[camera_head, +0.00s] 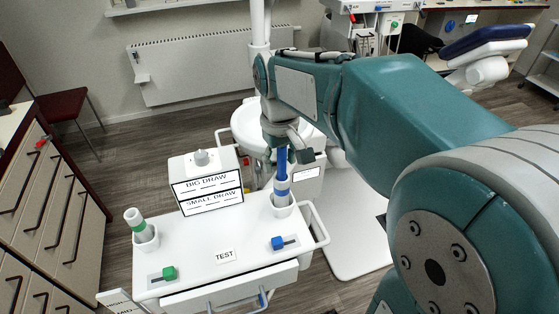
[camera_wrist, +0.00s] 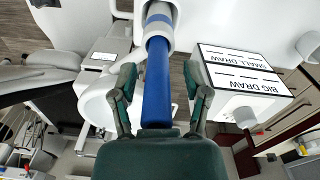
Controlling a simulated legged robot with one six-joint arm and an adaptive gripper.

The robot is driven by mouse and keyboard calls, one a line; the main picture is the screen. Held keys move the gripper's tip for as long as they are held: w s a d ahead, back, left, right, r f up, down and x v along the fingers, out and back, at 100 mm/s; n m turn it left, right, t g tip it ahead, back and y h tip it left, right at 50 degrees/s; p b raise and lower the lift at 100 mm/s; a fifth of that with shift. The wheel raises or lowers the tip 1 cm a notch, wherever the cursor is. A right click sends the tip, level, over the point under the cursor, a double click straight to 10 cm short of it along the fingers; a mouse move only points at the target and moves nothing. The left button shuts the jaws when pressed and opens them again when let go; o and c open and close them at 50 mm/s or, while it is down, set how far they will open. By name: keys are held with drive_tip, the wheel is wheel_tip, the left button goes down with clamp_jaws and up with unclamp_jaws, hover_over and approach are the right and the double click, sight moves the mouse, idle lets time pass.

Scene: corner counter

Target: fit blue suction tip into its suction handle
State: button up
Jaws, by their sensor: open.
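The blue suction tip (camera_wrist: 157,85) is a long blue tube. In the wrist view it lies between the two fingers of my gripper (camera_wrist: 160,76), which are open with a gap on each side. Its far end meets the mouth of the white suction handle with a blue band (camera_wrist: 158,28); how deep it sits inside cannot be told. In the head view the blue tip (camera_head: 281,161) stands upright above the blue-banded handle (camera_head: 282,188), which rests in a white cup holder on the cart. My gripper (camera_head: 284,146) is around the tip's upper part, partly hidden there.
The white cart (camera_head: 195,240) carries a green-banded handle (camera_head: 135,220) at left, a green switch (camera_head: 168,273), a blue switch (camera_head: 278,243) and the BIG DRAW / SMALL DRAW box (camera_head: 208,190). A cart rail (camera_head: 318,228) runs along the right. Drawers (camera_head: 50,200) stand at far left.

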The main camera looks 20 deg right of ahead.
wheel_tip(320, 180, up, 11)
drive_tip(key=shift+f, duration=0.15)
drive_tip(key=shift+r, duration=0.25)
drive_tip(key=shift+s+r, duration=0.1)
drive_tip(key=shift+s, duration=0.1)
drive_tip(key=s+f+m+t, duration=0.2)
drive_tip(key=s+f+t, duration=0.3)
drive_tip(key=s+f, duration=0.5)
drive_tip(key=s, duration=0.4)
drive_tip(key=shift+d+f, duration=0.15)
drive_tip(key=shift+f, duration=0.15)
